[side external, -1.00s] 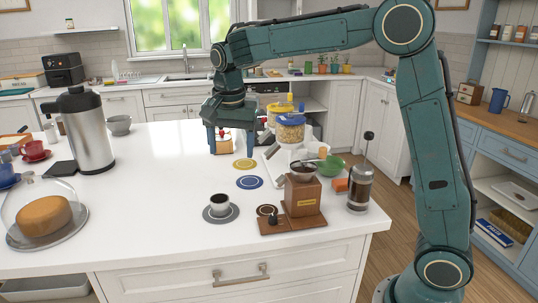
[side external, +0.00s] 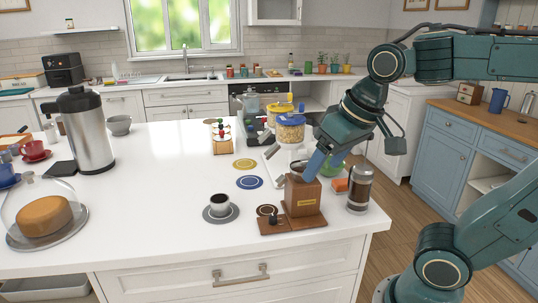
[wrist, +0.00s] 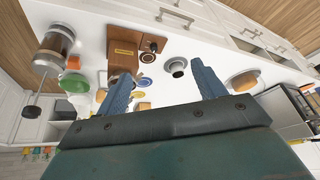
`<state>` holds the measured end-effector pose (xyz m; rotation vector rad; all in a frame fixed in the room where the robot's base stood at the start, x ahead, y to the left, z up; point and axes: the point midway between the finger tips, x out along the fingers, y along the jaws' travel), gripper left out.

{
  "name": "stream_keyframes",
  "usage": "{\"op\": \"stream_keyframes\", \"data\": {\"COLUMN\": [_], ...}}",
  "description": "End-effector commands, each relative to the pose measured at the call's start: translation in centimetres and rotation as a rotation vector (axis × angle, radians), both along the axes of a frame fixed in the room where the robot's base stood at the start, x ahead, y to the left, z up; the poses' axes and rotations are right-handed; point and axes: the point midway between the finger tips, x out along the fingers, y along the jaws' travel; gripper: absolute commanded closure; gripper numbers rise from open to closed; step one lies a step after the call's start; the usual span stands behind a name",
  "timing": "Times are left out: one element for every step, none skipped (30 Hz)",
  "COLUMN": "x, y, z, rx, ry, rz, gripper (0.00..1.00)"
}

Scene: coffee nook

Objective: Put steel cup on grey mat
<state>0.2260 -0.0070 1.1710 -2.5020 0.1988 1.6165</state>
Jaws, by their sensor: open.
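A small silvery cup with a dark inside (side external: 219,202) stands upright on a round grey mat (side external: 207,216) near the front of the white counter. The cup also shows near the middle of the wrist view (wrist: 178,64). My gripper (side external: 309,172) is at the right, its blue fingers just above or in front of the wooden grinder's top; I cannot tell if they touch it. In the wrist view my gripper (wrist: 160,77) has its fingers wide apart with nothing held between them. The cup is well to the left of my gripper in the side view.
The wooden grinder (side external: 303,197), French press (side external: 359,190) and orange block (side external: 341,185) crowd the right side. A blue mat (side external: 249,182) and yellow mat (side external: 245,164) lie behind the cup.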

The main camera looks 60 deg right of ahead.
Motion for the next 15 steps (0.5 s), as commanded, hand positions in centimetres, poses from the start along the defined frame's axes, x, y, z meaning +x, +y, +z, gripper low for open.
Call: {"op": "stream_keyframes", "data": {"x": [-1.1,-1.7,-2.3,-2.8,-3.1,-3.6,-3.9,-4.1,-4.3,-4.5,-4.6,-4.7,-4.7,-4.8,-4.8], "y": [0.1,0.2,0.3,0.3,0.4,0.5,0.5,0.5,0.6,0.6,0.7,0.7,0.7,0.7,0.7], "z": [-0.4,-0.7,-1.1,-1.3,-1.5,-1.8,-2.0,-2.2,-2.4,-2.5,-2.6,-2.6,-2.7,-2.7,-2.7], "rx": [-0.012,-0.018,-0.027,-0.033,-0.04,-0.047,-0.051,-0.055,-0.059,-0.062,-0.063,-0.065,-0.066,-0.067,-0.067], "ry": [-0.017,-0.024,-0.033,-0.038,-0.044,-0.05,-0.056,-0.059,-0.063,-0.066,-0.067,-0.068,-0.068,-0.068,-0.068], "rz": [0.036,0.057,0.085,0.104,0.119,0.139,0.152,0.162,0.176,0.182,0.187,0.192,0.195,0.197,0.198], "gripper": [0.31,0.31,0.31,0.31,0.31,0.31,0.31,0.31,0.31,0.31,0.31,0.31,0.31,0.31,0.31]}}
